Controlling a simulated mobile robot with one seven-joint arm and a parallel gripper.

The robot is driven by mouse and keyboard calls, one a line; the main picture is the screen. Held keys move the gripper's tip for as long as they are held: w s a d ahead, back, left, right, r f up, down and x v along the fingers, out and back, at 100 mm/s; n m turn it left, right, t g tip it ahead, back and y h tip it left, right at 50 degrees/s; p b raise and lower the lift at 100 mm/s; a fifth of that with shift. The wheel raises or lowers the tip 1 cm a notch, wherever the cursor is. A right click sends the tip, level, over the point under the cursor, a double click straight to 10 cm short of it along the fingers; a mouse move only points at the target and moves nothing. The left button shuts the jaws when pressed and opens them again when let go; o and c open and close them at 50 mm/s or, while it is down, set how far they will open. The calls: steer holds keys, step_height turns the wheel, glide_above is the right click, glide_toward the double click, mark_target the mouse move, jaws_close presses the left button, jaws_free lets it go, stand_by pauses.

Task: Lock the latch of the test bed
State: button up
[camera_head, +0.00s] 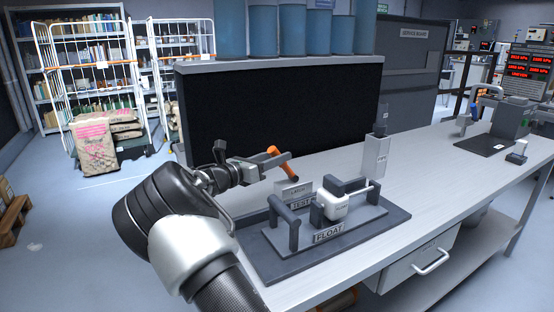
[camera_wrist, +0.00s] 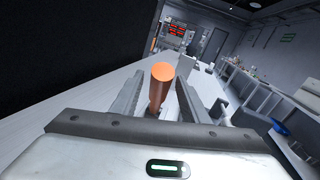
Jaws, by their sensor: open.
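The test bed (camera_head: 375,232) is a dark grey plate on the bench with grey posts, a white float block (camera_head: 333,204) on a rod, and a "FLOAT" label (camera_head: 329,233). An orange latch handle (camera_head: 286,168) slants above this plate. My gripper (camera_head: 275,155) is open at the handle, coming from the left. In the wrist view the orange handle (camera_wrist: 160,88) stands between the two open fingers (camera_wrist: 158,96), with its round end towards the camera. Contact with either finger cannot be told.
A dark panel (camera_head: 280,110) with blue cylinders on top stands behind the bench (camera_head: 425,180). A grey upright box (camera_head: 375,155) stands behind the test bed's right side. Other equipment (camera_head: 510,118) is at the far right. Bench surface between is clear.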

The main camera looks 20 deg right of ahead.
steer(key=shift+w+d, duration=0.15)
steer(key=shift+d, duration=0.25)
steer(key=shift+c, duration=0.3)
jaws_close()
steer(key=shift+r, duration=0.1)
